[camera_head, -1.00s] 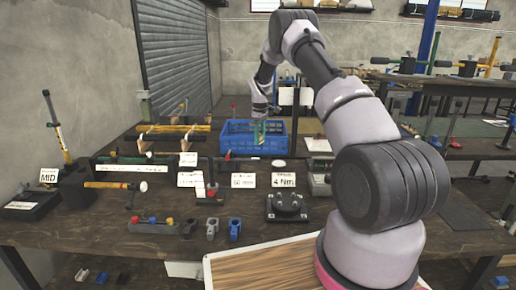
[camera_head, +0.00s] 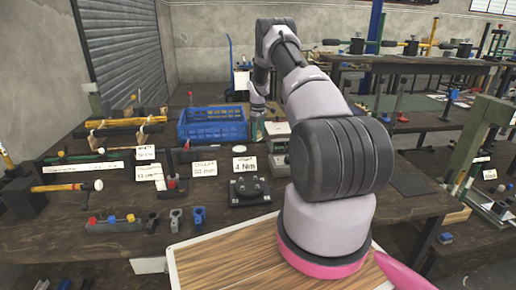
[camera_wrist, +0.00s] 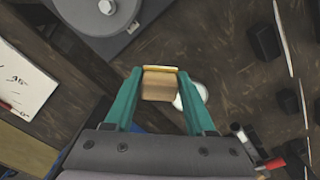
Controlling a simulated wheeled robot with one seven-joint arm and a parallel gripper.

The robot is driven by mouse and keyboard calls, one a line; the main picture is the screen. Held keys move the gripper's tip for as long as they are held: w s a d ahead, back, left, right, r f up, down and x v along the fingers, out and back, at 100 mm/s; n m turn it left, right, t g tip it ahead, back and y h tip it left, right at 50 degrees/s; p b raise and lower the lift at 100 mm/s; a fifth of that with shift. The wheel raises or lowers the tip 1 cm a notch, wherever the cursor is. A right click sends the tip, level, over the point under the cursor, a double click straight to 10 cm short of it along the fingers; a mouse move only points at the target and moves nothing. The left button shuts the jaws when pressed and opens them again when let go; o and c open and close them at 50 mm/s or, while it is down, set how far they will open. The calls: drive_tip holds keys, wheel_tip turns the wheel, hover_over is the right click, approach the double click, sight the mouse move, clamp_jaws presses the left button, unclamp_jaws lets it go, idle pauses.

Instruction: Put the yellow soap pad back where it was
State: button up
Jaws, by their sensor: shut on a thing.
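The yellow soap pad (camera_wrist: 160,86) is a small tan-yellow block with a brighter yellow edge. My gripper (camera_wrist: 161,77) is shut on it, with a teal finger on each side of the pad in the wrist view. In the head view my gripper (camera_head: 257,131) hangs over the workbench, just right of the blue crate (camera_head: 212,131). The pad is too small to make out there. Whether the pad touches anything below it cannot be told.
A grey box device (camera_head: 279,150) is close right of my gripper. Hammers, cards and small clamps crowd the bench's left. The wrist view shows white paper (camera_wrist: 24,80) at left.

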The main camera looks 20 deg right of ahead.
sight(258, 151)
drive_tip(key=shift+f, duration=3.15)
drive_tip(key=o, duration=1.2)
drive_tip(key=shift+f, duration=0.15)
